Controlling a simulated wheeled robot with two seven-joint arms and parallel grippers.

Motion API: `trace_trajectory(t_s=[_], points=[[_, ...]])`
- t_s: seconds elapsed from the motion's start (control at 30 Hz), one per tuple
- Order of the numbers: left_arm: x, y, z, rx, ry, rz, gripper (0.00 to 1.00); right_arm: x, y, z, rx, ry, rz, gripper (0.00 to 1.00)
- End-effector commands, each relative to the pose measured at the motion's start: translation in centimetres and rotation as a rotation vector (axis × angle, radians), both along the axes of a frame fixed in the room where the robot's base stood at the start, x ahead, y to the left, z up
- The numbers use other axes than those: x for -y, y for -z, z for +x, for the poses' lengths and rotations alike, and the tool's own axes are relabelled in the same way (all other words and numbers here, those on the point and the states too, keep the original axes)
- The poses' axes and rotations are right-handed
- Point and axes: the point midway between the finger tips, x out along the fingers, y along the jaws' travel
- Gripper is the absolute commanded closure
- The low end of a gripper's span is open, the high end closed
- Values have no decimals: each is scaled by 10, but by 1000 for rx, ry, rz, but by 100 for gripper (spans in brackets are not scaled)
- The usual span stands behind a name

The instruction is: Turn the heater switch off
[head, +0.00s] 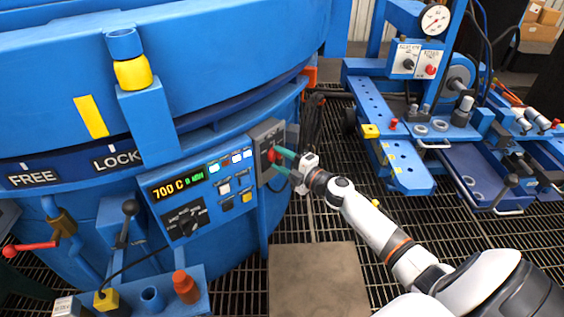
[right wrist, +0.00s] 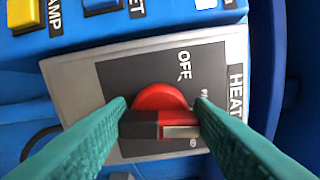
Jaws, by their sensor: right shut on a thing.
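The heater switch is a red rotary knob (right wrist: 160,97) on a dark plate inside a light grey box (right wrist: 85,85). In the head view the box (head: 262,138) sits at the right end of the furnace's control panel. The word OFF is printed just above and right of the knob in the right wrist view; other small markings are partly hidden by a finger. My right gripper (right wrist: 160,108) is shut on the knob, one green finger on each side. It also shows in the head view (head: 279,160), reaching in from the right. My left gripper is not in view.
A blue bench with a gauge (head: 435,20) stands to the right. A flat plate (head: 318,280) lies on the grated floor below the switch.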

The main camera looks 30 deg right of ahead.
Motion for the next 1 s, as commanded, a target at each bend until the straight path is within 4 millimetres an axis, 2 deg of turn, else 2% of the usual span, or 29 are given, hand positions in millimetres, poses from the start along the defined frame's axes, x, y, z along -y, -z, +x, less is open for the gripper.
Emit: trace_trajectory(t_s=[0.47, 0.87, 1.0], points=[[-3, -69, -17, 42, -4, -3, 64, 0, 6, 0, 120, -1, -440, 76], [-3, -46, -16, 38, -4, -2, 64, 1, 8, 0, 214, -1, -779, 76], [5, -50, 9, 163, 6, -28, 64, 1, 8, 0, 239, -3, -869, 76]])
